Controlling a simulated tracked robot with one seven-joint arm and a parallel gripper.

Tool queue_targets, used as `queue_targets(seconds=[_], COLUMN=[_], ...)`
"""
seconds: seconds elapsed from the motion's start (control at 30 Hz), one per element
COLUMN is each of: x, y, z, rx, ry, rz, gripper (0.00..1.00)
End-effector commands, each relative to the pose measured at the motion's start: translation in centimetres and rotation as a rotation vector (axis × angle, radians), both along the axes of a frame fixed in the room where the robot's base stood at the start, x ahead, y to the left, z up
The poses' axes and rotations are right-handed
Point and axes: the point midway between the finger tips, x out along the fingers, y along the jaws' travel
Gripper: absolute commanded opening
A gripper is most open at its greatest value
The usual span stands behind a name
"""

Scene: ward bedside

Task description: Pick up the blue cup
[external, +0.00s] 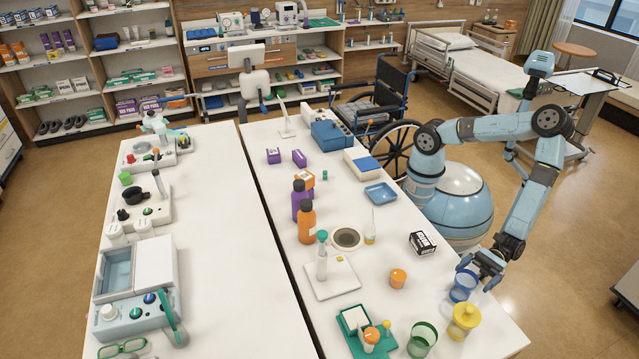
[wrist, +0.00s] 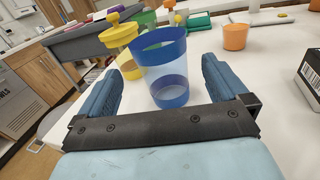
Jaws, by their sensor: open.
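The blue cup (external: 463,286) stands upright near the right edge of the right-hand table, translucent with a solid blue rim band and base. In the wrist view the blue cup (wrist: 165,72) stands ahead of and between my two blue fingers. My gripper (external: 473,272) is low at the table's edge, right by the cup, and partly overlaps it in the external view. In the wrist view my gripper (wrist: 160,85) is open, with a gap between each finger and the cup. I cannot tell how far the cup sits inside the jaws.
A yellow lidded cup (external: 464,321) and a green cup (external: 421,340) stand close by. An orange cup (external: 398,278) and a black-and-white box (external: 422,243) stand to the left. A green tray (external: 352,320) is further left. Bare tabletop lies around the orange cup.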

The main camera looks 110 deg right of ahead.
Motion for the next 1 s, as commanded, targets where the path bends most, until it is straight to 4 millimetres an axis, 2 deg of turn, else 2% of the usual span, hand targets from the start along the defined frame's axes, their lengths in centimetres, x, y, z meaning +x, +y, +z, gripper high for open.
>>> queue_targets(seconds=[0.17, 0.5, 0.73, 1.0], x=[0.9, 4.9, 5.1, 5.1], y=[0.2, 1.2, 1.2, 1.2], z=[-0.1, -0.2, -0.1, -0.1], rx=[-0.002, 0.0, 0.0, 0.0], ry=[0.0, 0.0, 0.0, 0.0], rz=[0.0, 0.001, 0.001, 0.0], gripper=[1.0, 1.0, 1.0, 0.75])
